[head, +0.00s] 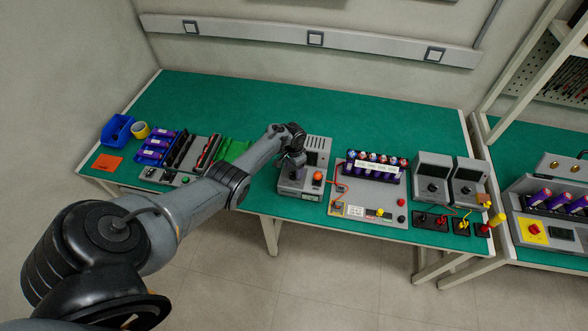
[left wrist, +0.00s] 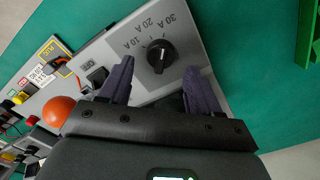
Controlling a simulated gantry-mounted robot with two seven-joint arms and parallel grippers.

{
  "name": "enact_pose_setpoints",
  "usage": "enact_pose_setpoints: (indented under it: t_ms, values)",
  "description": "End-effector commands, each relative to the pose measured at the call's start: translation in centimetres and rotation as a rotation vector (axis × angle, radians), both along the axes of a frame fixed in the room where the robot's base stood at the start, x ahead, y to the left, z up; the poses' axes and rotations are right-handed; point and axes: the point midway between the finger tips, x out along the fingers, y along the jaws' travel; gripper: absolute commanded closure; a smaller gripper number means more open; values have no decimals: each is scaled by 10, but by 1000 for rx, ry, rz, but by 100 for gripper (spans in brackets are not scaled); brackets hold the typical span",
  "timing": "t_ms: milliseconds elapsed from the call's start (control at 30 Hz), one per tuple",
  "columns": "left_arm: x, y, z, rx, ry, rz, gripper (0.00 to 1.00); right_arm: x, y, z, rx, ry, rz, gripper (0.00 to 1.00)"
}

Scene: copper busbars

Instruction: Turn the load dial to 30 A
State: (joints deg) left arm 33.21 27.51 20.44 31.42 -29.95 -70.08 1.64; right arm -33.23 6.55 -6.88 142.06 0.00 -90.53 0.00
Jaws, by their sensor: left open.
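The load dial (left wrist: 160,55) is a round black knob on a light grey panel (left wrist: 205,35), marked 10 A, 20 A and 30 A. Its grip runs roughly upright in the left wrist view; which mark it points at is too small to tell. My left gripper (left wrist: 158,70) is open, with one dark finger on each side of the dial and no clear contact. In the head view my left gripper (head: 292,162) is over the grey unit (head: 316,148), and the arm hides the dial there. My right gripper is not in view.
An orange-red button (left wrist: 58,110) and a switch marked OFF (left wrist: 97,76) sit close to the fingers. A battery pack (head: 375,168) and two grey meters (head: 433,168) stand to the right. The green bench (head: 240,95) behind is clear.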

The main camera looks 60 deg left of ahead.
Motion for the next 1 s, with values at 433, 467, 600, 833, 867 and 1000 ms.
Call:
enact_pose_setpoints:
  t_ms: [433, 467, 600, 833, 867, 1000]
  values:
    - [1, -1, 71, -2, -1, -2, 37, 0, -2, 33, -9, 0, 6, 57]
    - [1, -1, 73, -1, -1, -2, 37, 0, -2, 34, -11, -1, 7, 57]
    - [0, 0, 79, -1, 0, 0, 37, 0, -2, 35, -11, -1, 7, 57]
    - [0, 0, 80, -1, 0, 0, 37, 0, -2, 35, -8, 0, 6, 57]
    - [0, 0, 80, -1, 0, 0, 37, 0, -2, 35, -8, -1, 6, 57]
    - [0, 0, 80, -1, 0, 0, 37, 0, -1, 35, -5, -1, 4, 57]
